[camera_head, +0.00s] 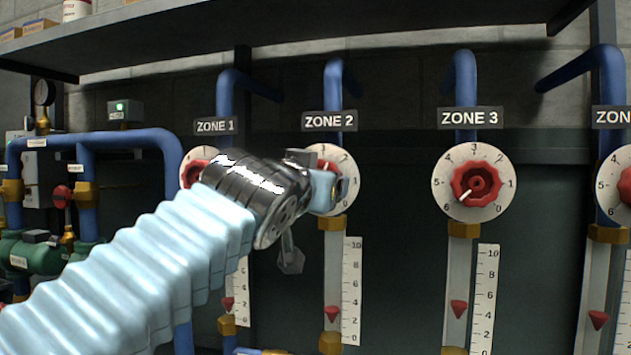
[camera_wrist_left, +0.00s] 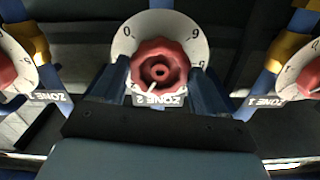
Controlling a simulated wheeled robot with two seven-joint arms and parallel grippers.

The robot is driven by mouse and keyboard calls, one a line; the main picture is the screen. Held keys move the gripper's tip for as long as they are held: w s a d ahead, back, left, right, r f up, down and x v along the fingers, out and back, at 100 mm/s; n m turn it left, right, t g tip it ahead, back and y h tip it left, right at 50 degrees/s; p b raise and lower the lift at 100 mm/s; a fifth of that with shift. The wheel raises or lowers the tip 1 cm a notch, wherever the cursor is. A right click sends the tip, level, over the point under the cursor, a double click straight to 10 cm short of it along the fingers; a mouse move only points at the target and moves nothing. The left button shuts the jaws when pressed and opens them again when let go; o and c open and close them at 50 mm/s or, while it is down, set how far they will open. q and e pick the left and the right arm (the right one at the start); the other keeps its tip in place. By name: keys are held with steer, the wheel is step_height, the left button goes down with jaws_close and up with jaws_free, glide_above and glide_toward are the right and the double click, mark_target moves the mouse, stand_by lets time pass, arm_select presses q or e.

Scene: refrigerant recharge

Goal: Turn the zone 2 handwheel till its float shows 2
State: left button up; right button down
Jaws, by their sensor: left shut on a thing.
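The zone 2 handwheel (camera_wrist_left: 159,66) is a red lobed knob on a white numbered dial (camera_wrist_left: 190,30). My left gripper (camera_wrist_left: 160,84) has one finger on each side of the handwheel and is shut on it. The handwheel's white pointer slants to the lower left in the upside-down left wrist view. In the head view the gripper hides most of the handwheel, and the dial shows around it. The zone 2 float (camera_head: 332,311), a red cone in its tube, sits a little above the 2 mark on its scale (camera_head: 352,290). My right gripper is not in view.
The zone 3 dial (camera_head: 447,180) with its handwheel stands to the right, and the zone 1 handwheel (camera_head: 196,172) to the left, partly behind my arm. Blue pipes (camera_head: 333,85) rise above each dial. A shelf (camera_head: 300,25) runs overhead.

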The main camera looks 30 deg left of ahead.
arm_select(q)
steer(key=shift+m, duration=0.8)
steer(key=shift+m, duration=1.1)
steer(key=o, duration=1.1)
steer(key=shift+c, duration=0.2)
